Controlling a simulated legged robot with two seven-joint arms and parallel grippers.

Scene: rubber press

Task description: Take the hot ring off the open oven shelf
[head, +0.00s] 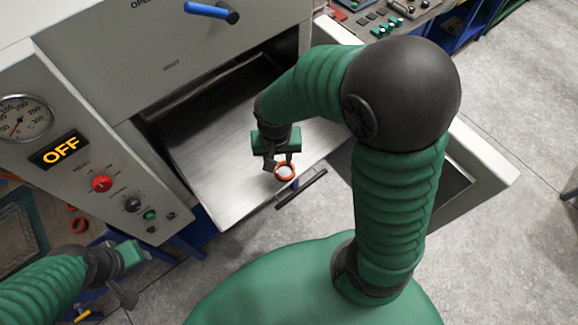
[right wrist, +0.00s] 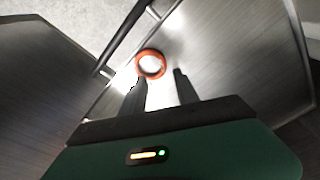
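The orange ring (head: 286,180) lies flat near the front edge of the bare metal oven shelf (head: 208,165). My right gripper (head: 279,164) reaches down over the shelf, just behind the ring. In the right wrist view the two dark fingers (right wrist: 163,82) are apart with nothing between them. The ring (right wrist: 153,77) sits just beyond the left finger's tip; I cannot tell whether they touch. My left gripper (head: 130,288) is low at the left, away from the shelf, and its finger opening is unclear.
The oven front (head: 175,50) has a blue handle (head: 211,11) above the opening. A dark bar handle (head: 300,188) runs along the shelf front. Orange rings (head: 77,225) lie on a bench at left.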

